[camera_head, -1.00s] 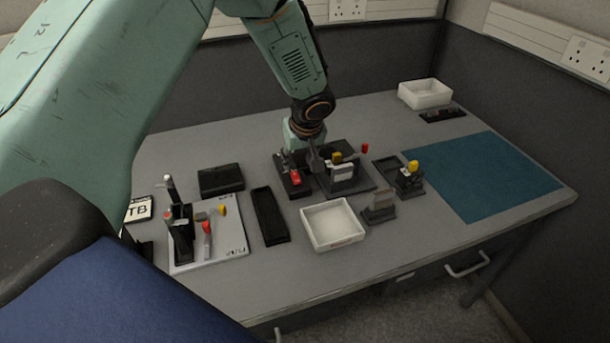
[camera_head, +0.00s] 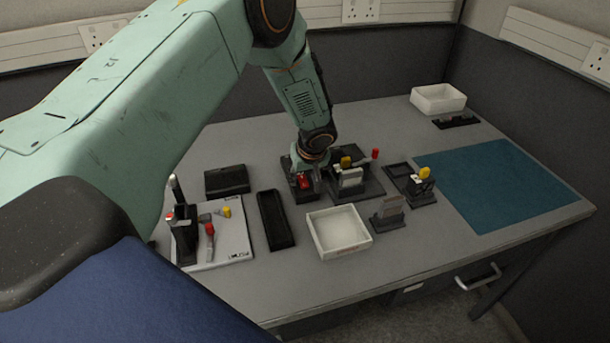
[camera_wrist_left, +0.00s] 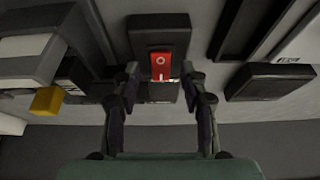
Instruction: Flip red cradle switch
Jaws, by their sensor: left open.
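The red switch (camera_head: 305,182) sits on a black cradle base (camera_head: 303,194) near the back middle of the table. In the left wrist view the red switch (camera_wrist_left: 161,65) shows with a white ring and a white bar on its face, on a dark block. My left gripper (camera_head: 312,180) is right at the switch in the head view. In the wrist view the left gripper's two fingers (camera_wrist_left: 160,80) are apart, one on each side of the switch's lower part. I cannot tell whether they touch it. My right gripper is not in view.
A white tray (camera_head: 368,240) and a long black tray (camera_head: 289,240) lie in front. A black box (camera_head: 227,180) is at left. The blue mat (camera_head: 505,185) is clear.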

